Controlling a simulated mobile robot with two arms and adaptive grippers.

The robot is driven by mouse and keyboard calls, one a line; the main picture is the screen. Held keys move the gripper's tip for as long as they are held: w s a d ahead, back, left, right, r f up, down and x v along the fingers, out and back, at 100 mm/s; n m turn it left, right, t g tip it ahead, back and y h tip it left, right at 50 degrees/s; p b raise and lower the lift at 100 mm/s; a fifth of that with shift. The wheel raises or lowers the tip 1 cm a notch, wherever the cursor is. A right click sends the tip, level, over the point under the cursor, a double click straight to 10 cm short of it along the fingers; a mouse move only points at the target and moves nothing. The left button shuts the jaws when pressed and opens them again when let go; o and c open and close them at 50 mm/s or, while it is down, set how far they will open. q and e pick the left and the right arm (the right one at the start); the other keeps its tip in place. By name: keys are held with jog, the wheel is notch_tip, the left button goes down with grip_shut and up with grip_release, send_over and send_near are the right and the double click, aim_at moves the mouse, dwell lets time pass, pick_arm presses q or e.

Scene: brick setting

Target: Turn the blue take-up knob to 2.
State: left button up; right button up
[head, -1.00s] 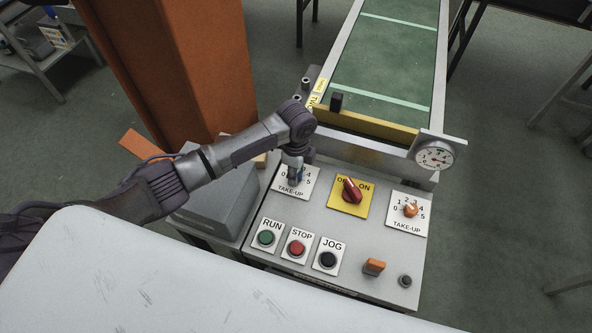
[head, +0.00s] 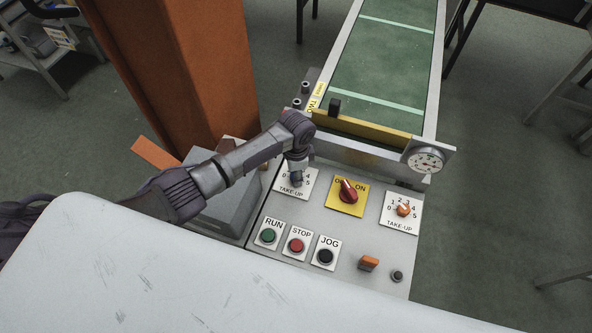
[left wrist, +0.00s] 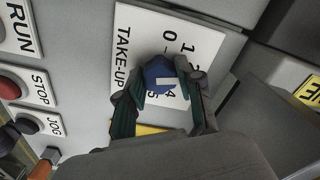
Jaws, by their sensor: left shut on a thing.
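The blue take-up knob (left wrist: 160,76) sits on a white TAKE-UP plate (left wrist: 135,32), with a pale pointer strip on its face. My left gripper (left wrist: 163,88) is shut on it, one dark finger on each side. The fingers and knob cover part of the scale, so I cannot tell which number the strip points to. In the head view my left gripper (head: 296,178) comes down over the same plate (head: 291,192) at the panel's upper left and hides the knob. My right gripper is not in view.
A red selector (head: 347,190) on a yellow plate and an orange take-up knob (head: 403,209) stand to the right. RUN (head: 268,235), STOP (head: 296,245) and JOG (head: 325,256) buttons lie in front. A round gauge (head: 428,161) and green conveyor (head: 385,65) are behind.

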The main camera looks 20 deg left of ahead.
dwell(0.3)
pick_arm(q)
jog(key=o, duration=1.2)
jog(key=shift+c, duration=0.2)
notch_tip(320, 180, up, 12)
